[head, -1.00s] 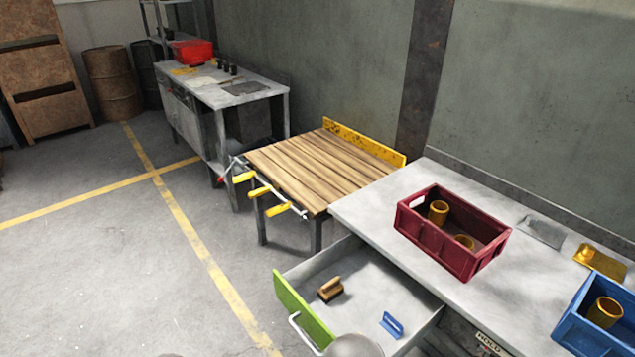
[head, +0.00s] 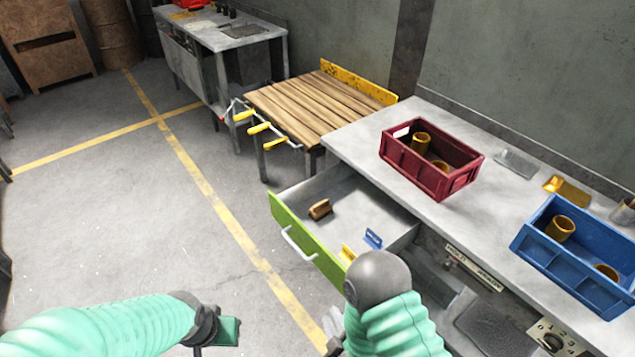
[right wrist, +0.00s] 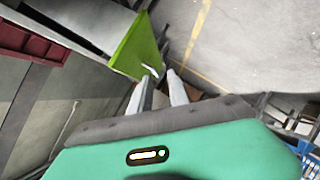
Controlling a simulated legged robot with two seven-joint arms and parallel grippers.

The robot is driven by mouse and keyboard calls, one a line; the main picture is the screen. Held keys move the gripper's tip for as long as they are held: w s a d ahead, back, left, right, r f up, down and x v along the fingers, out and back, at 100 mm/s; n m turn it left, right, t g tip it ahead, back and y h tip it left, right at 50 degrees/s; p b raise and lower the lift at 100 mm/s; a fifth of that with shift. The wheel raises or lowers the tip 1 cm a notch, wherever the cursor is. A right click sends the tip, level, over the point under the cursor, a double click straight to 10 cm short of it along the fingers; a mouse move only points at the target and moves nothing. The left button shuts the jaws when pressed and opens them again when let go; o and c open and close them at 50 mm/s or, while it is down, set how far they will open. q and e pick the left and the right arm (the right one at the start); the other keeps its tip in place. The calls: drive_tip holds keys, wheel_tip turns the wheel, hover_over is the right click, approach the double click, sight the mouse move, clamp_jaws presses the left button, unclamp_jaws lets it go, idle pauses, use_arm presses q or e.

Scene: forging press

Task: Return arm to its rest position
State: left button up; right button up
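My right arm (head: 395,325) is bent at the lower middle of the head view, in front of the open drawer. Its gripper shows in the right wrist view (right wrist: 160,80), with two pale fingers apart and nothing visible between them. The green drawer front (right wrist: 137,48) appears beyond the fingertips; contact is not visible. My left arm (head: 120,325) reaches in from the lower left of the head view. Its wrist end (head: 215,328) is over the floor, and its fingers cannot be made out.
The drawer (head: 300,240) stands open, holding a brown wooden-backed brush (head: 320,209), a blue item (head: 373,239) and a yellow item (head: 348,254). A red crate (head: 430,165) and a blue crate (head: 580,255) hold yellow cylinders on the grey bench (head: 365,140). Open floor lies left.

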drive_tip(key=w+d+r+m+g+h+p, duration=0.2)
drive_tip(key=d+r+m+g+p, duration=0.15)
drive_tip(key=d+r+m, duration=0.35)
drive_tip(key=s+d+r+m+g+h+p, duration=0.1)
drive_tip(key=s+d+r+m+g, duration=0.4)
drive_tip(key=s+d+r, duration=0.4)
wheel_tip(320, 180, up, 2)
drive_tip(key=s+g, duration=0.1)
drive_tip(key=s, duration=0.1)
drive_tip(key=shift+s+m+g+h, duration=0.3)
drive_tip(key=shift+s+m+g, duration=0.05)
drive_tip(key=shift+s+m, duration=0.05)
drive_tip(key=shift+s+r, duration=0.1)
drive_tip(key=shift+s, duration=0.05)
